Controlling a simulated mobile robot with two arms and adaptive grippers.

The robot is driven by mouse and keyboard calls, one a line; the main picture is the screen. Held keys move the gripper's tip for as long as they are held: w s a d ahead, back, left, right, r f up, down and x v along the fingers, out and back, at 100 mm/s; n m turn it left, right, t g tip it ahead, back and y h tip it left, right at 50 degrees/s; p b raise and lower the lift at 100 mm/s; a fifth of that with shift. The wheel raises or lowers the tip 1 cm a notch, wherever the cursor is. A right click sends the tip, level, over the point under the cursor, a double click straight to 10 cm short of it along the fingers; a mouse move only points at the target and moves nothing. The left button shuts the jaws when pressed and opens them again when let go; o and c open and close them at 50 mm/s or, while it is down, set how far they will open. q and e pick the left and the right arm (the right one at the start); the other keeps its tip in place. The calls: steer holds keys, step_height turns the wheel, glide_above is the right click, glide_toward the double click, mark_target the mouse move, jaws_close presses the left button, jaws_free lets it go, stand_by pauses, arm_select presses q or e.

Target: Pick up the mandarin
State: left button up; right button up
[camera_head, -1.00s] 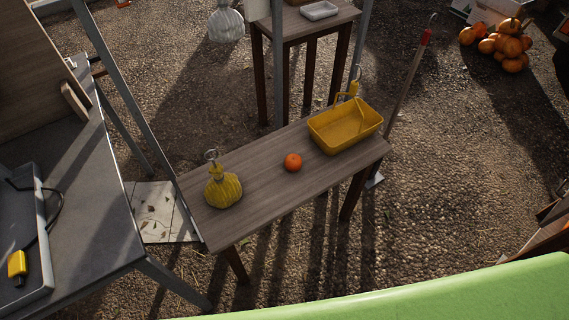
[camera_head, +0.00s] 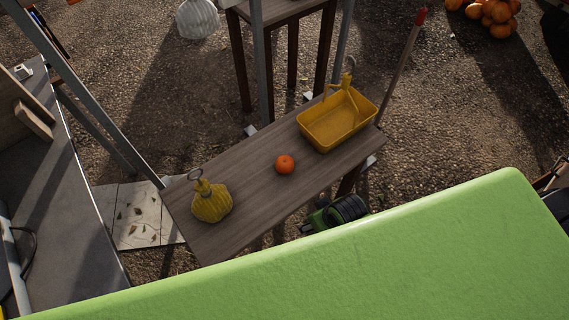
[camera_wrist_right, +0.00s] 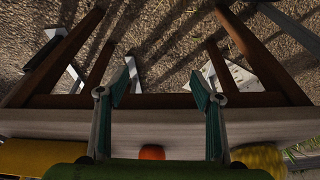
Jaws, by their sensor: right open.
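The mandarin (camera_head: 285,164) is small, round and orange. It rests on the wooden bench (camera_head: 258,181), between a yellow tray and a yellow ribbed, squash-shaped object. In the right wrist view the mandarin (camera_wrist_right: 152,152) shows low in the middle, partly hidden by a green part of my wrist. My right gripper (camera_wrist_right: 161,72) is open and empty, with its two teal-tipped fingers spread apart. The mandarin lies below and between the fingers in that picture, not touched by them. A green and black part of my right arm shows at the bench's near edge in the head view. My left gripper is not in view.
The yellow tray (camera_head: 328,134) stands at the bench's right end, with a yellow tool in it. The squash-shaped object (camera_head: 211,204) stands at the left end. A grey table (camera_head: 62,200) is at left. A second wooden table (camera_head: 284,10) stands behind. Bench surface around the mandarin is clear.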

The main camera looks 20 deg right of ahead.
steer(key=w+a+r+n, duration=0.1)
steer(key=w+r, duration=0.2)
steer(key=r, duration=0.1)
steer(key=w+a+r+n+y, duration=0.1)
steer(key=w+r, duration=0.2)
steer(key=r, duration=0.1)
steer(key=w+a+r+t, duration=0.1)
steer(key=w+r, duration=0.2)
steer(key=r, duration=0.1)
steer(key=shift+w+r+n+y, duration=0.1)
steer(key=shift+r+n+y, duration=0.2)
steer(key=shift+r+n, duration=0.1)
steer(key=n, duration=0.2)
glide_toward(287, 162)
step_height(287, 162, up, 3)
steer(key=shift+g, duration=0.4)
steer(key=x, duration=1.3)
steer(key=shift+d+f, duration=0.15)
steer(key=shift+d, duration=0.05)
steer(key=c, duration=1.3)
